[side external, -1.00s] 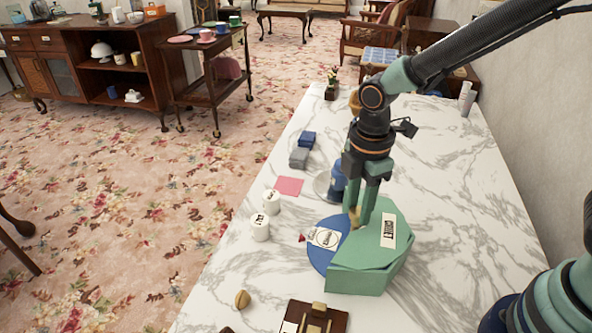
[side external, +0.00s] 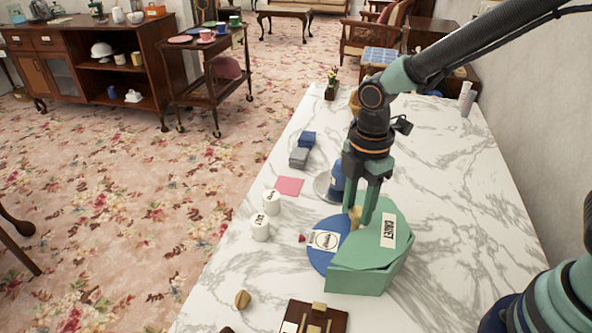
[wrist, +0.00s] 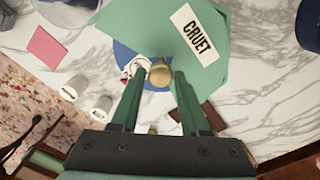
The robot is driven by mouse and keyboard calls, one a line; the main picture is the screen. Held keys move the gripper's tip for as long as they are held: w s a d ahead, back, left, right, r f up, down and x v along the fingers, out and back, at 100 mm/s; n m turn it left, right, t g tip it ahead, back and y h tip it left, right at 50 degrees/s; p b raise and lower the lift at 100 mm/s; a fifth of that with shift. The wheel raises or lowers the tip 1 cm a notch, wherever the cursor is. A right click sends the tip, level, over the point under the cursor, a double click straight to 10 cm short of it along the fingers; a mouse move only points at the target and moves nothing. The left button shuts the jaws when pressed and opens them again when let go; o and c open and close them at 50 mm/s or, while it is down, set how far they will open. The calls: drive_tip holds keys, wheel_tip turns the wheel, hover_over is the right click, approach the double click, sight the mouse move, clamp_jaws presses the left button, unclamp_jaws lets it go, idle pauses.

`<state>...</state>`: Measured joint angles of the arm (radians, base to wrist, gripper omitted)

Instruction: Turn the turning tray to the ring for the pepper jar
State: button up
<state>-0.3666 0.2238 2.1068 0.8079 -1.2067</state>
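The turning tray (side external: 322,260) is a blue disc on the marble table, partly covered by a green housing (side external: 352,280) labelled CRUET. A white label with a round mark (side external: 326,240) lies on the open part of the disc, its writing too small to read. A small red marker (side external: 302,238) sits at the disc's left edge. A brass knob (wrist: 159,74) stands at the edge of the housing. Two white jars (side external: 271,202) (side external: 260,228) with dark lettering stand left of the tray.
A pink square (side external: 289,186) and grey and blue blocks (side external: 299,157) lie farther back. A walnut-like object (side external: 242,299) and a brown wooden piece (side external: 328,318) are at the front. A blue object (side external: 337,180) stands behind my gripper. Marble is clear at the right.

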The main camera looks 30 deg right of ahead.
drive_tip(key=shift+o, duration=0.9)
wheel_tip(320, 180, up, 12)
drive_tip(key=s+d+r+m+t, duration=0.1)
drive_tip(key=s+d+m+t, duration=0.1)
drive_tip(key=d+m, duration=0.4)
drive_tip(key=s+d+r+m+t, duration=0.1)
drive_tip(key=d+m, duration=0.5)
drive_tip(key=m, duration=0.6)
drive_tip(key=s+t, duration=0.1)
drive_tip(key=t, duration=0.1)
drive_tip(key=shift+s+d+r+t, duration=0.2)
drive_tip(key=shift+s+d+t, duration=0.1)
drive_tip(key=shift+s+d, duration=0.1)
